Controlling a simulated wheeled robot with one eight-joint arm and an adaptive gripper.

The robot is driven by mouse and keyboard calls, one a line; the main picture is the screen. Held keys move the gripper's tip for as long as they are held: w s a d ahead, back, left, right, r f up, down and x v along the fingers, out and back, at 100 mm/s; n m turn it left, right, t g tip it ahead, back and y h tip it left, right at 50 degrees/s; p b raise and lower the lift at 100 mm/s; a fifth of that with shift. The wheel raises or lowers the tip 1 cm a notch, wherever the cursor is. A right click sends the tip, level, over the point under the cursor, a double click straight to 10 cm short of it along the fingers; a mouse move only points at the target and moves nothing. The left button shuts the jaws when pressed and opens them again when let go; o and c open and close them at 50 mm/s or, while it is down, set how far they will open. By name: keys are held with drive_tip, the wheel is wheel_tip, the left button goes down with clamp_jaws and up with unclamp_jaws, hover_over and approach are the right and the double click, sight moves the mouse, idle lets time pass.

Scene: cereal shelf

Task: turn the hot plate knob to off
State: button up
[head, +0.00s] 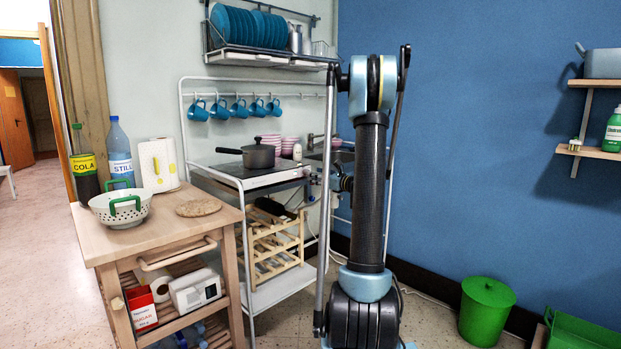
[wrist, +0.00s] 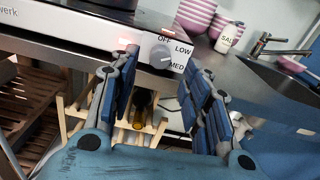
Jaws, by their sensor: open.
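The hot plate knob (wrist: 160,56) is a grey round dial on the front edge of the cooker in the wrist view. Printed marks OFF, LOW and MED surround it, and a red light glows to its left. My gripper (wrist: 168,85) is open, with one finger on each side below the knob, and nothing is between the fingers. I cannot tell which mark the knob points at.
Pink striped bowls (wrist: 193,15), a salt shaker (wrist: 228,38) and a sink (wrist: 285,75) with a tap stand right of the knob. A wooden rack (head: 270,240) is below the hot plate. A wooden trolley (head: 150,235) stands to the left.

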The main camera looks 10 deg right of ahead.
drive_tip(key=shift+x, duration=2.05)
clamp_jaws()
